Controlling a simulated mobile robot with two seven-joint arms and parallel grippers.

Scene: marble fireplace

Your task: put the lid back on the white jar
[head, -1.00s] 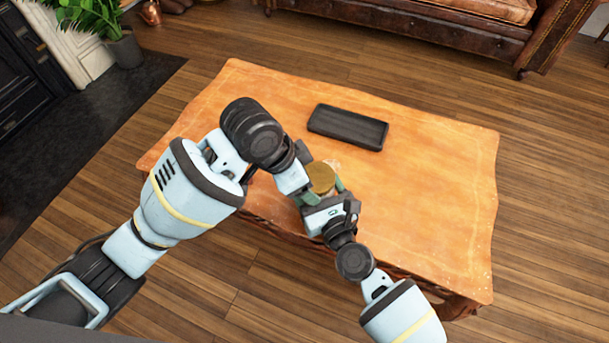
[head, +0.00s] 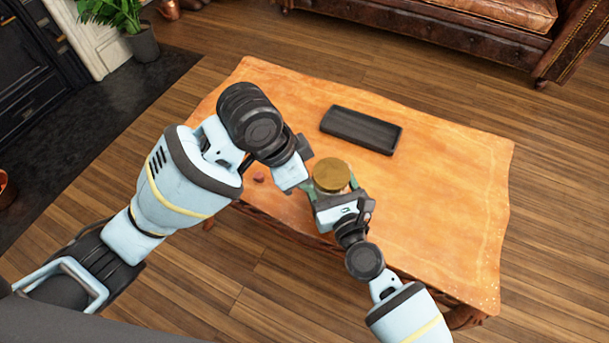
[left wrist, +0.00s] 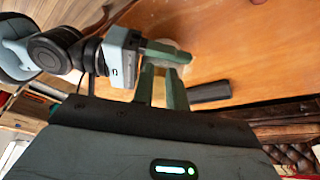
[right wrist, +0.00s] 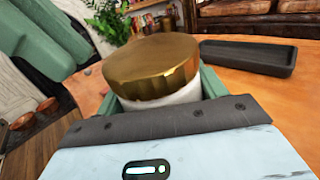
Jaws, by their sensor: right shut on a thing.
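The white jar (right wrist: 165,97) is held between the green fingers of my right gripper (head: 333,190). The brass-coloured lid (head: 331,175) sits on top of the jar; it also shows in the right wrist view (right wrist: 152,68). I cannot tell whether it is fully seated. From the head, the lid hides most of the jar. My left gripper (left wrist: 160,88) is just to the left of the jar, apart from the lid. Its two green fingers show a gap with nothing held between them.
The wooden table (head: 440,200) has a black tray (head: 361,130) behind the jar. A small reddish thing (head: 259,177) is by my left gripper. The table's right side is clear. A leather sofa (head: 440,35) stands beyond it.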

